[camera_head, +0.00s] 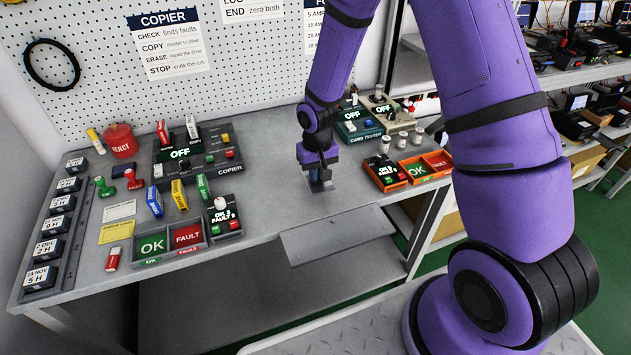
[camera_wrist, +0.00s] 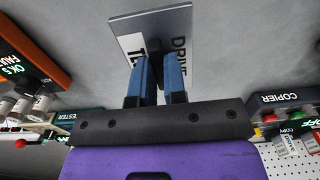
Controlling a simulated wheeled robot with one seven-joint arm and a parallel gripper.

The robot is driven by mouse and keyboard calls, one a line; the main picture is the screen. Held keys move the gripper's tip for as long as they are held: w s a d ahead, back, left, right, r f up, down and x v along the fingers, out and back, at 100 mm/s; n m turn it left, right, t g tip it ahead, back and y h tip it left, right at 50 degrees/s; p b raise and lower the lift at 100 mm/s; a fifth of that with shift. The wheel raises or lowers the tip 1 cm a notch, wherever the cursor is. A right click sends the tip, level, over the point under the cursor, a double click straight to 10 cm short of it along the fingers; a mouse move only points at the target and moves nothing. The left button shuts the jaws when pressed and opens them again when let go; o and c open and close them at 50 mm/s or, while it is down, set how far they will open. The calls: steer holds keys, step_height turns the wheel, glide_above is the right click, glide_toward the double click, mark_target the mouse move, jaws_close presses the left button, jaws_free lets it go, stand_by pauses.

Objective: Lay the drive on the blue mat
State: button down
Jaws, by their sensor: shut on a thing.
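My gripper (camera_head: 318,186) is over the middle of the bench, pointing down. In the wrist view its two blue fingers (camera_wrist: 157,68) are shut on a small dark piece, which I take for the drive (camera_wrist: 155,47). The fingers hide most of the drive. Just beyond the fingertips is a flat blue-grey plate (camera_wrist: 122,24) with a pale label lettered DRIVE and TE, partly covered. I cannot tell whether the drive touches this plate. No plainly blue mat shows; the plate may be it.
The copier (camera_head: 227,158) stands behind left, the card tester (camera_head: 358,127) behind right. OK and FAULT trays (camera_head: 153,244) sit front left, an orange-edged tray (camera_head: 437,163) right. A grey shelf (camera_head: 338,237) juts from the front edge. Bare bench lies around my gripper.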

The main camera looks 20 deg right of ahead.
mark_target(317, 185)
steer(key=shift+f, duration=2.2)
steer(key=shift+f, duration=0.15)
steer(key=c, duration=1.2)
jaws_free()
steer(key=shift+o, duration=0.2)
